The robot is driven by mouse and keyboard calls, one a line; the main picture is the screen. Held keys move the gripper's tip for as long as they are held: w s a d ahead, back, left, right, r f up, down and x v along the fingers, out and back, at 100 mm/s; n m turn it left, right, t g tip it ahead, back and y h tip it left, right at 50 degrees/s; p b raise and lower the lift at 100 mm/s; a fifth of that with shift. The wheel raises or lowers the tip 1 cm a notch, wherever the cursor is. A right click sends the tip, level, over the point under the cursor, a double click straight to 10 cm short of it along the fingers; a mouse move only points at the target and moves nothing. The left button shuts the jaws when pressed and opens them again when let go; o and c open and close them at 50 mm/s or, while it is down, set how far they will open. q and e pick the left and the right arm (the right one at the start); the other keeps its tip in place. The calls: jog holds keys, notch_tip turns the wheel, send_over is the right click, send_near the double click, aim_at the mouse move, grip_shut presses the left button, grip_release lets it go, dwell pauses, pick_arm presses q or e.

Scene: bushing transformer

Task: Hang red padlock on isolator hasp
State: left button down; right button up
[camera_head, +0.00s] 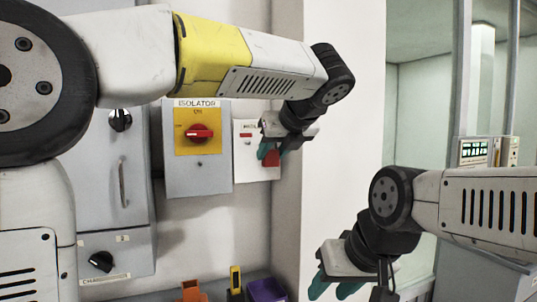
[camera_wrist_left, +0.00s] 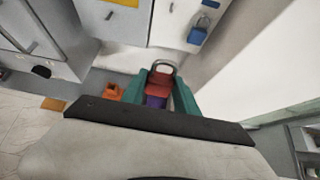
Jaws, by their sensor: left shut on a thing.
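The red padlock (camera_head: 271,158) is between the teal fingers of my left gripper (camera_head: 273,152), which is shut on it. In the left wrist view the padlock (camera_wrist_left: 159,82) shows its red body with the metal shackle pointing away from the gripper. The isolator box (camera_head: 199,177) has a yellow plate and red rotary switch (camera_head: 200,133); the padlock is to its right, apart from it in the picture. I cannot clearly make out the hasp. My right gripper (camera_head: 333,288) is low at the centre right, its teal fingers apart and seemingly empty.
A smaller box (camera_head: 243,165) with a red part is right of the isolator, partly behind my left gripper. A blue padlock (camera_wrist_left: 198,35) hangs at a box in the wrist view. Orange (camera_head: 192,291), yellow (camera_head: 235,282) and purple (camera_head: 267,291) items stand below. A grey cabinet (camera_head: 100,190) is at left.

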pick_arm(q)
jog(key=shift+s, duration=0.1)
jog(key=s+d, duration=0.2)
jog(key=s, duration=0.4)
jog(key=shift+s, duration=0.25)
dwell(0.9)
jog(key=shift+d, duration=0.1)
dwell(0.8)
